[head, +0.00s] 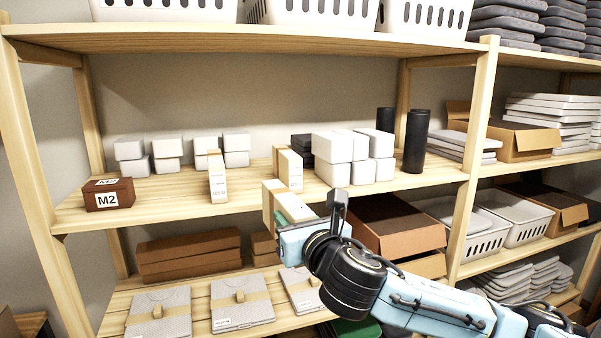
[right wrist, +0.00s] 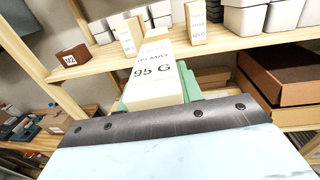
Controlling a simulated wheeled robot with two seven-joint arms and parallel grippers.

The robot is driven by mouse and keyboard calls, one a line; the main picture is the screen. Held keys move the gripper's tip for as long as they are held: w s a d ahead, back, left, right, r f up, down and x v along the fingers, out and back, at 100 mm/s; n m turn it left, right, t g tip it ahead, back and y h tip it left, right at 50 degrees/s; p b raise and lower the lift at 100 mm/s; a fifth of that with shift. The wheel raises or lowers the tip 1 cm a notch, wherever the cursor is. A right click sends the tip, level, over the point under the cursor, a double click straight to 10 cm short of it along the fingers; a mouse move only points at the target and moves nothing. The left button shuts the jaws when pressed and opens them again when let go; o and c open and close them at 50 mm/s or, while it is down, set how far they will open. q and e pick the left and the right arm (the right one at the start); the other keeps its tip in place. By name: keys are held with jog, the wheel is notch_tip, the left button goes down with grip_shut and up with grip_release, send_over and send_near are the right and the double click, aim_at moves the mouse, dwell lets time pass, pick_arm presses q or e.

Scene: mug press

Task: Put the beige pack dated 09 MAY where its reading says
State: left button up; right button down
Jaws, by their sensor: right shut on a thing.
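My right gripper (head: 297,222) is shut on a beige pack (head: 272,203), held in front of the middle shelf. In the right wrist view the held pack (right wrist: 155,72) shows a pale face with a date that looks like 09 MAY and, below it, 95 G. Green finger pads show on both sides of it. A brown block marked M2 (head: 108,195) sits at the shelf's left end. My left gripper is not in view.
Grey-white boxes (head: 333,160) stand stacked behind the packs, with black cylinders (head: 416,140) to the right. The middle shelf's front edge (head: 150,216) is clear between the M2 block and the left pack. An open cardboard box (head: 400,235) lies below, beside my right arm.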

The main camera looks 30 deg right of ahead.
jog(key=s+a+f+y, duration=0.1)
jog(key=s+a+f, duration=0.3)
jog(key=f, duration=0.5)
jog(key=s+a+f+n+y, duration=0.1)
jog(key=s+a+f+y, duration=0.1)
jog(key=a+f, duration=0.3)
notch_tip(320, 180, down, 4)
jog(key=shift+s+f+n, duration=0.1)
jog(key=shift+s+n, duration=0.2)
jog(key=shift+s, duration=0.55)
